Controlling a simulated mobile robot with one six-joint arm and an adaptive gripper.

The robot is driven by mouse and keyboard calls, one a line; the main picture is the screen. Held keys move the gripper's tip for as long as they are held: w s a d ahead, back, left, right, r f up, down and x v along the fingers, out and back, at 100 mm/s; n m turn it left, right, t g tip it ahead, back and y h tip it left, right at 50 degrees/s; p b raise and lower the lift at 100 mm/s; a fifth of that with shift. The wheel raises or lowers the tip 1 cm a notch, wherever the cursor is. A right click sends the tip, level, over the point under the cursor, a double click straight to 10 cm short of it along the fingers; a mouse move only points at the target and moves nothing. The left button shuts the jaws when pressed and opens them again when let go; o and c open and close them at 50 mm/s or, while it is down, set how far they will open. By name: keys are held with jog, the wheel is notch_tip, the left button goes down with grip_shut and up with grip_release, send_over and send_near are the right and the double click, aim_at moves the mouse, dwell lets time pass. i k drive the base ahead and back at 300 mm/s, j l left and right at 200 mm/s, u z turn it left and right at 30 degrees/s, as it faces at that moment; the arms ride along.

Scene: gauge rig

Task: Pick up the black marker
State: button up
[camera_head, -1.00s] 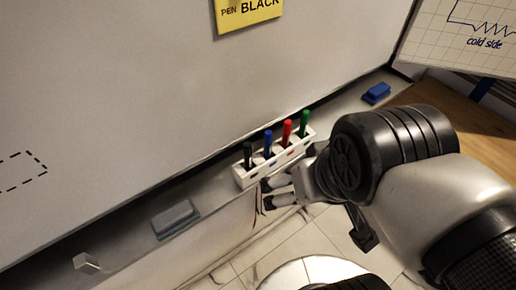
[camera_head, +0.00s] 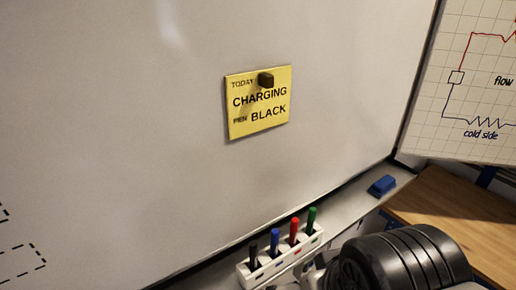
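The black marker (camera_head: 253,256) stands upright at the left end of a white marker holder (camera_head: 297,262) on the whiteboard ledge. Blue (camera_head: 275,242), red (camera_head: 294,231) and green (camera_head: 311,221) markers stand to its right in the same holder. My arm's dark wrist is at the bottom right, just right of the holder. My gripper's fingers are hidden or cut off at the bottom edge, so their opening does not show.
A yellow note (camera_head: 258,118) reading "TODAY CHARGING PEN BLACK" hangs on the whiteboard (camera_head: 120,130) under a dark magnet (camera_head: 265,80). A blue block (camera_head: 382,186) lies on the ledge at right, near a wooden table (camera_head: 450,210). A flow chart (camera_head: 480,90) stands at upper right.

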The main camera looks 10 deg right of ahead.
aim_at(254, 262)
jog(key=u, duration=1.4)
jog(key=z, duration=1)
jog(key=k+j+z, duration=0.25)
jog(key=k, duration=0.2)
jog(key=k+j+z, duration=0.25)
jog(key=k, duration=0.2)
jog(key=k+j+z, duration=0.2)
jog(key=k, duration=0.3)
jog(key=i+j+z, duration=0.1)
jog(key=i+j, duration=0.4)
jog(key=i, duration=0.15)
